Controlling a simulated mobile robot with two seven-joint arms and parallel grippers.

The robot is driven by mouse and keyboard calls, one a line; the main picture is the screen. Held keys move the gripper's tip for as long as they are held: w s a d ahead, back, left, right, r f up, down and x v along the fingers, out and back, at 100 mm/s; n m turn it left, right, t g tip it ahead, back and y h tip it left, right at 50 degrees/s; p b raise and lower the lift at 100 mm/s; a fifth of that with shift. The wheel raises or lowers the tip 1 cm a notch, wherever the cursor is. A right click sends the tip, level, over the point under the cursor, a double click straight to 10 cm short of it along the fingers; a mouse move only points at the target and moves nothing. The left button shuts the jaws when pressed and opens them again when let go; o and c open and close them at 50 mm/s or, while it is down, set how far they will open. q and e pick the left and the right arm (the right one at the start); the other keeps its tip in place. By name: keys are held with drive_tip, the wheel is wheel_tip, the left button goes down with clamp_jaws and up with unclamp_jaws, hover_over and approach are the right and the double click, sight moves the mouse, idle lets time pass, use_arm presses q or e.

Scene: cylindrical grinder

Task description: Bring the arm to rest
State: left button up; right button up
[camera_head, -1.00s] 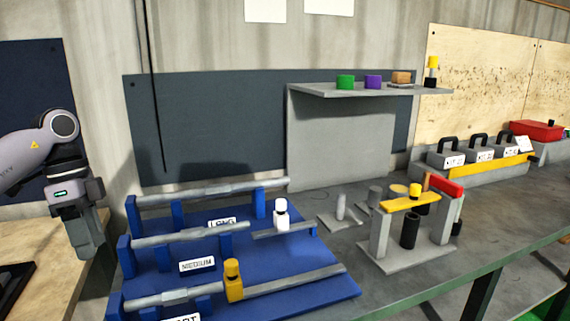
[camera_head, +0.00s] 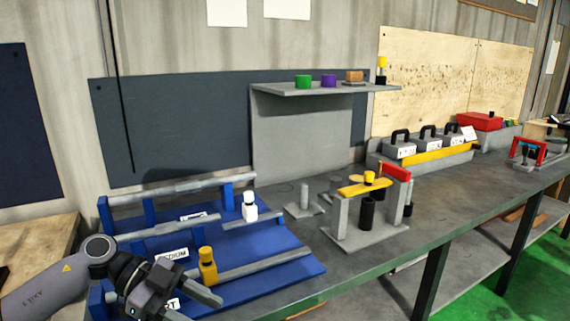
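My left gripper (camera_head: 204,306) is low at the left of the head view, its arm coming in from the left. Its two fingers point right and are spread apart with nothing seen between them. It overlaps the front left part of the blue rack (camera_head: 280,262); whether it touches the rack cannot be told. The rack holds grey shafts, with a white-topped piece (camera_head: 249,206) and a yellow piece (camera_head: 207,265) on it. Part of the rack's front labels is hidden behind my gripper. My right gripper is not in view.
A grey stand with a yellow plate (camera_head: 364,186) is right of the rack on the workbench (camera_head: 420,213). A shelf (camera_head: 290,91) holds green, purple and brown pieces. Grey blocks with black handles (camera_head: 400,148) and a red box (camera_head: 480,122) stand farther right.

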use_arm(q)
drive_tip(key=s+d+n+t+h, duration=0.2)
drive_tip(key=d+n+t+h, duration=0.2)
drive_tip(key=d+t+h, duration=0.35)
drive_tip(key=s+a+f+n+t+y+p, duration=0.1)
drive_tip(key=s+a+f+n+t+y, duration=0.1)
drive_tip(key=a+f+n+t+y, duration=0.35)
drive_tip(key=s+a+f+n+t+y, duration=0.1)
drive_tip(key=a+f+n+t+y, duration=0.1)
drive_tip(key=f+n+t+y, duration=0.45)
drive_tip(key=s+a+f+n+g+y, duration=0.1)
drive_tip(key=s+a+f+g+y, duration=0.1)
drive_tip(key=s+f, duration=0.4)
drive_tip(key=s+a+f+n+g+y, duration=0.1)
drive_tip(key=s+a+f+g+y, duration=0.2)
drive_tip(key=s+f+g+y, duration=0.1)
wheel_tip(320, 180, down, 2)
drive_tip(key=s+g, duration=0.1)
drive_tip(key=s, duration=0.1)
drive_tip(key=shift+s+n+p, duration=0.3)
drive_tip(key=shift+n, duration=0.1)
